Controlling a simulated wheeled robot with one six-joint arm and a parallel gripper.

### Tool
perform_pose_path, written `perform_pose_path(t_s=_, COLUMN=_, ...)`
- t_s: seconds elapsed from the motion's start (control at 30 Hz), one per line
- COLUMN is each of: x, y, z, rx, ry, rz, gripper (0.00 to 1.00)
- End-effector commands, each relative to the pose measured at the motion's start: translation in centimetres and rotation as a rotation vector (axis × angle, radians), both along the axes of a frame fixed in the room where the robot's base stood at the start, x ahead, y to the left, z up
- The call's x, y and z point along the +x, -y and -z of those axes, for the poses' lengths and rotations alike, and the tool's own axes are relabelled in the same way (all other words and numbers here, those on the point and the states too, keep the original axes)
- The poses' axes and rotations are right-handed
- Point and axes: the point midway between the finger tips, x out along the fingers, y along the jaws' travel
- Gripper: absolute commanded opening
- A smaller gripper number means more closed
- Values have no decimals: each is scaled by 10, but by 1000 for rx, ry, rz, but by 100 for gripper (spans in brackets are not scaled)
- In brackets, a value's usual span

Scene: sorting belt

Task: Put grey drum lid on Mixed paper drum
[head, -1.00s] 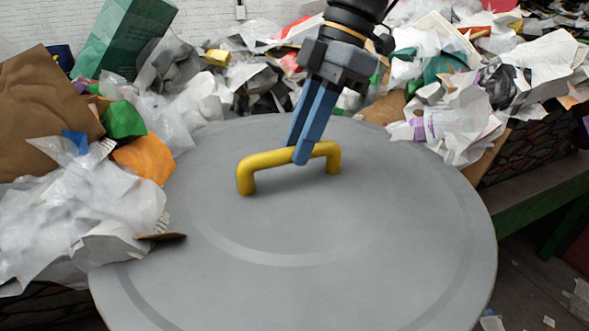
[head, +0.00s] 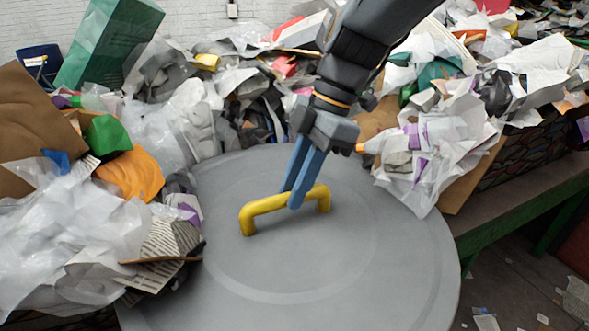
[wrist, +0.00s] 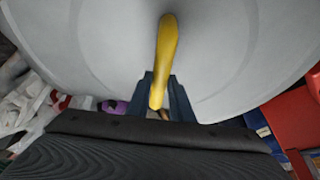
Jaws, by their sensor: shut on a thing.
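The grey drum lid (head: 370,240) is a large round disc in the lower middle of the head view, with a yellow bar handle (head: 265,206) on top. My gripper (head: 297,197) comes down from the upper right, its blue fingers shut on the handle near its middle. In the wrist view the handle (wrist: 166,50) runs up from between the fingers (wrist: 160,98), and the lid (wrist: 225,50) fills the upper part. I cannot make out the Mixed paper drum; whatever is under the lid is hidden by it.
Waste paper (head: 440,150) is heaped behind and right of the lid. Clear plastic (head: 70,235) and newspaper (head: 165,245) lie close against its left side. A green box (head: 110,45) stands at the back left.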

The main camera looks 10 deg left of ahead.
Motion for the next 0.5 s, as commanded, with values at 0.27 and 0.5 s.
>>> perform_pose_path(t_s=0.27, x=0, y=0, z=15, rx=0, ry=2, rz=0, gripper=0)
perform_pose_path(t_s=0.5, x=0, y=0, z=16, rx=-1, ry=1, rz=0, gripper=38)
